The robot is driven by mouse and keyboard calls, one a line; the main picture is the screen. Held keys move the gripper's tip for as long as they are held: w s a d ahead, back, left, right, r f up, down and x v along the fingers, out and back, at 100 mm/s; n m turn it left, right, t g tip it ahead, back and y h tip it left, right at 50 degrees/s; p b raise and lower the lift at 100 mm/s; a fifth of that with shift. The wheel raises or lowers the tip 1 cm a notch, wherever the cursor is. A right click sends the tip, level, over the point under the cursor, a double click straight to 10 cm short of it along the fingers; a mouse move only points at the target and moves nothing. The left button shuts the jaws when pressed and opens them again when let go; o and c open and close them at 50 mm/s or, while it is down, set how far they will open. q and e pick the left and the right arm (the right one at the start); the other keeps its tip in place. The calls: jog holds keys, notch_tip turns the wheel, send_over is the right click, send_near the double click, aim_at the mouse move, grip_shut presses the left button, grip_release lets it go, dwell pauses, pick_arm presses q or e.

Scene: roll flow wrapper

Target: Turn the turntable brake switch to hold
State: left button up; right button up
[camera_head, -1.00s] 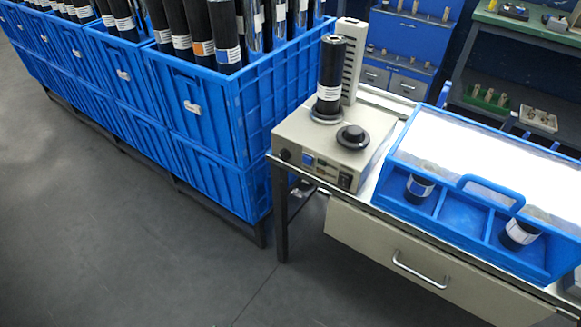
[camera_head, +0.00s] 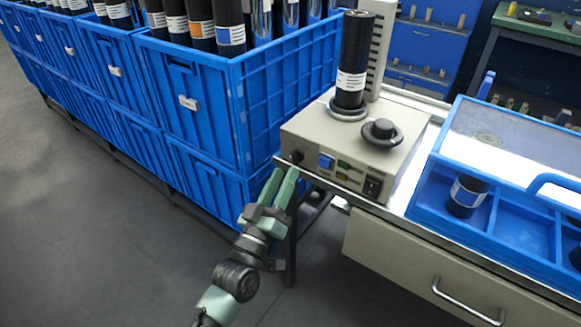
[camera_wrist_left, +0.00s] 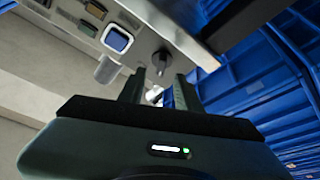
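The beige turntable unit (camera_head: 345,140) stands on the table's left end, with a black labelled roll (camera_head: 353,65) upright on its round plate. A small dark rotary switch (camera_head: 297,156) sits at the left end of its front panel; the frames do not show its label or setting. My left gripper (camera_head: 284,172) is just below and in front of this switch, with its two green fingers apart and empty. In the left wrist view the switch (camera_wrist_left: 161,60) lies just beyond the gap between the fingertips (camera_wrist_left: 159,80), apparently not gripped. My right gripper is out of view.
Right of the switch are a blue button (camera_head: 326,161) and a black rocker switch (camera_head: 373,187). A black knob (camera_head: 381,133) is on top. Blue crates (camera_head: 195,110) with rolls stand close on the left. A blue divided tray (camera_head: 480,225) lies on the right.

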aim_at(292, 159)
pick_arm(q)
jog(key=shift+x, duration=1.9)
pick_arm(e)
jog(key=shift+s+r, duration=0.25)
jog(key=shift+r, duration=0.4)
pick_arm(q)
grip_shut()
jog(key=shift+f, duration=0.1)
